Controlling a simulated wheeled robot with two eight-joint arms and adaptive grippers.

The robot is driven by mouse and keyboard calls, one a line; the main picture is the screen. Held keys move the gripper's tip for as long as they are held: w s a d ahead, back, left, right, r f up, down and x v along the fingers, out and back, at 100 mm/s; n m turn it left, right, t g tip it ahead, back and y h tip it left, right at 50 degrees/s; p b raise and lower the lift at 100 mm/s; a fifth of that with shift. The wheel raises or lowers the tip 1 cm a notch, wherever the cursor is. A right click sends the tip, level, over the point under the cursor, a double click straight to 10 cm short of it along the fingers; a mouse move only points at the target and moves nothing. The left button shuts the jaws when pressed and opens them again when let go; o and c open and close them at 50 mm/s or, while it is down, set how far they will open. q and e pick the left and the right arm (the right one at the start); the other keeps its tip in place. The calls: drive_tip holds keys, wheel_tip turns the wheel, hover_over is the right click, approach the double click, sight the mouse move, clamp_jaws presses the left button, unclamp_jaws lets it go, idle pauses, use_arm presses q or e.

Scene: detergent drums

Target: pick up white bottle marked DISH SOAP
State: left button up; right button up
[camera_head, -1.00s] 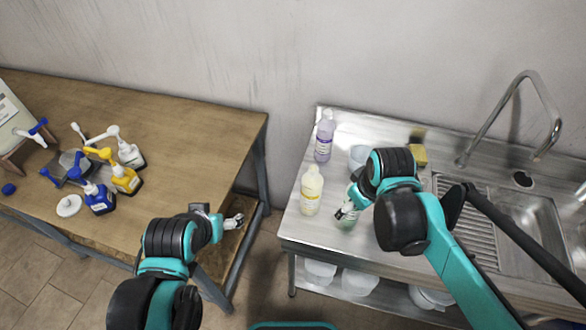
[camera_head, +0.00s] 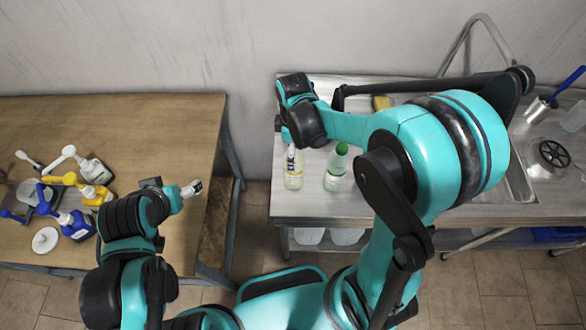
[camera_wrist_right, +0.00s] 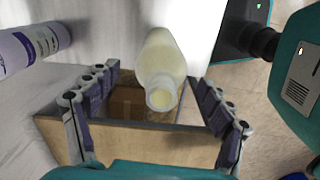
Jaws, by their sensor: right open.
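A pale cream bottle (camera_head: 293,172) stands upright on the metal sink counter; I cannot read DISH SOAP on its label. In the right wrist view a cream bottle (camera_wrist_right: 162,60) lies between the spread fingers of my right gripper (camera_wrist_right: 157,78), with visible gaps on both sides. The gripper is open and empty; in the head view it is beside and above the cream bottle, partly hidden by its own arm. A green-capped bottle (camera_head: 337,167) stands to the right. My left gripper (camera_head: 192,188) is over the wooden table's right edge; its jaws are too small to judge.
A purple-labelled bottle (camera_wrist_right: 32,46) is at the left of the wrist view. A yellow sponge (camera_head: 381,103) lies behind my right arm. The wooden table (camera_head: 150,125) holds several pump bottles at left. A gap separates it from the counter (camera_head: 300,208).

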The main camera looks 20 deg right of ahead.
drive_tip(key=shift+s+d+f, duration=0.1)
drive_tip(key=shift+d+f, duration=0.05)
drive_tip(key=shift+f, duration=0.65)
clamp_jaws()
drive_tip(key=shift+r, duration=0.1)
